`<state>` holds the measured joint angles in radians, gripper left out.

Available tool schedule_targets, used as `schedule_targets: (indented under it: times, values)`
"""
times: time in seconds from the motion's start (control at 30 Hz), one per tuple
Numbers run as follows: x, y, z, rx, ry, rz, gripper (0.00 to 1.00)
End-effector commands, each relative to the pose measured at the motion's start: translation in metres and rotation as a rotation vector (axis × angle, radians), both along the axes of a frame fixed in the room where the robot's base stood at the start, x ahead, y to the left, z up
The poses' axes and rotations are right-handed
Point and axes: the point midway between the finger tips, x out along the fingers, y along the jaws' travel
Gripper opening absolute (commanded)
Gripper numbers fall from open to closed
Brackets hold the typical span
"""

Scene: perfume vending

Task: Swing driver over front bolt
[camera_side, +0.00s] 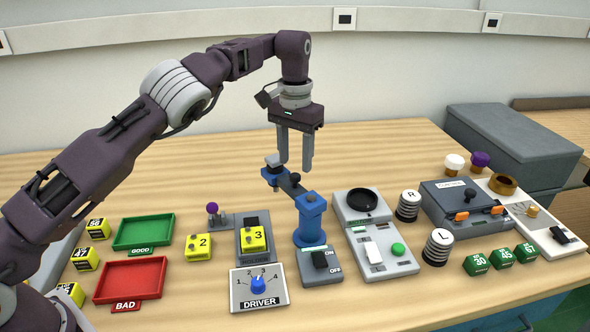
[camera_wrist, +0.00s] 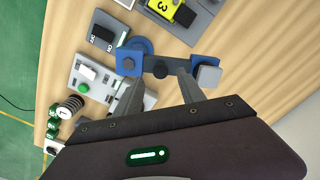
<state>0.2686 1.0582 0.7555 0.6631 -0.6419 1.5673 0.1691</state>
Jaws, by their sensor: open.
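The driver stand has a blue column (camera_side: 312,218) with a short swing arm (camera_side: 290,184) on top. The arm points to the back left, and its blue end with a grey head (camera_side: 272,161) is away from the holder. My gripper (camera_side: 295,167) is open, pointing down, with its fingers at the swing arm; contact cannot be told. In the wrist view the swing arm (camera_wrist: 165,67) lies between the fingertips (camera_wrist: 163,76). A yellow block marked 3 (camera_side: 253,239) sits in the grey holder (camera_side: 252,257), left of the column. I cannot clearly make out the front bolt.
An ON/OFF switch (camera_side: 320,262) stands at the column's foot, and a DRIVER dial (camera_side: 258,287) is to its left. A yellow block marked 2 (camera_side: 198,247), green (camera_side: 144,231) and red (camera_side: 130,281) trays are further left. A grey station (camera_side: 375,245) is right. The table behind is clear.

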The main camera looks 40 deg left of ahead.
Motion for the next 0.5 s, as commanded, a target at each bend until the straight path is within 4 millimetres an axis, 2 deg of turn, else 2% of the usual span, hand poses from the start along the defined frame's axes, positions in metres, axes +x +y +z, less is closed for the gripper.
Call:
schedule_targets:
  times: [0.1,0.2,0.5]
  values:
    - [-0.001,0.0,-0.022,0.001,0.004,0.002,0.47]
    - [-0.001,0.001,-0.034,0.001,0.002,0.002,0.47]
    - [0.0,0.001,-0.038,0.002,-0.001,0.002,0.47]
